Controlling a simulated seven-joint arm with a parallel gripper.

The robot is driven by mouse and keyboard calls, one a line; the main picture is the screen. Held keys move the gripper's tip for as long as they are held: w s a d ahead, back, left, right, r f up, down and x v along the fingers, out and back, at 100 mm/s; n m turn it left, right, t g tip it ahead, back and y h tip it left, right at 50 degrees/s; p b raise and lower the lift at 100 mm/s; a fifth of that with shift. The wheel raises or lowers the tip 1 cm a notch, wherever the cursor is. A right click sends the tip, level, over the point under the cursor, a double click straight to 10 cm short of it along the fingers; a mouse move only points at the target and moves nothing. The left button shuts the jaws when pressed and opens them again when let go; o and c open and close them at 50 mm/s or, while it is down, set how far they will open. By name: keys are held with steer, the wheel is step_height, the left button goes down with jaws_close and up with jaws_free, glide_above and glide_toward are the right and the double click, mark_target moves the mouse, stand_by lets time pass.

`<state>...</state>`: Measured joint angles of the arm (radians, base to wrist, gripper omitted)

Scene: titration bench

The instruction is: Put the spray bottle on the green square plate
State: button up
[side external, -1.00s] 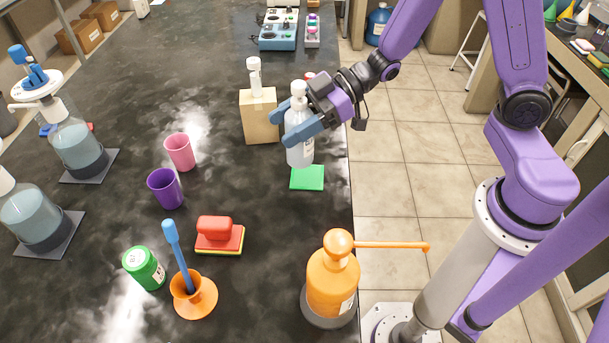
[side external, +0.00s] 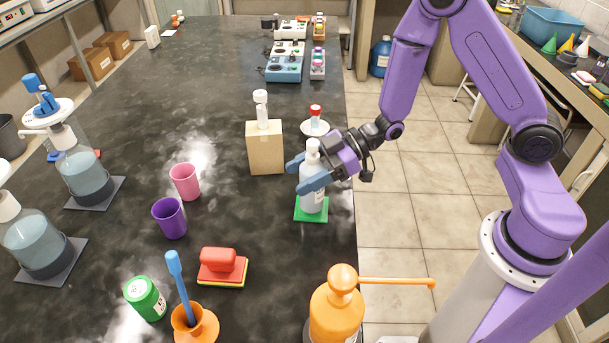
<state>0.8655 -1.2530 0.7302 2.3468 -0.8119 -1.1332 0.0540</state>
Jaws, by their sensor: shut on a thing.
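The spray bottle (side external: 313,201) is white and upright, with a white top. It stands over the green square plate (side external: 301,215), and its base appears to rest on the plate or just above it. My gripper (side external: 309,178) is shut around the upper part of the bottle, with its blue fingers on either side. The fingers and the bottle hide part of the bottle's body and the middle of the plate.
A red-capped item on a white dish (side external: 315,127) is just behind my gripper. Pink (side external: 185,181) and purple (side external: 169,217) cups are left. An orange pump bottle (side external: 337,309) stands in front.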

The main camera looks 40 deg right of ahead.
steer(key=shift+f, duration=0.35)
steer(key=shift+f, duration=0.15)
steer(key=o, duration=1.2)
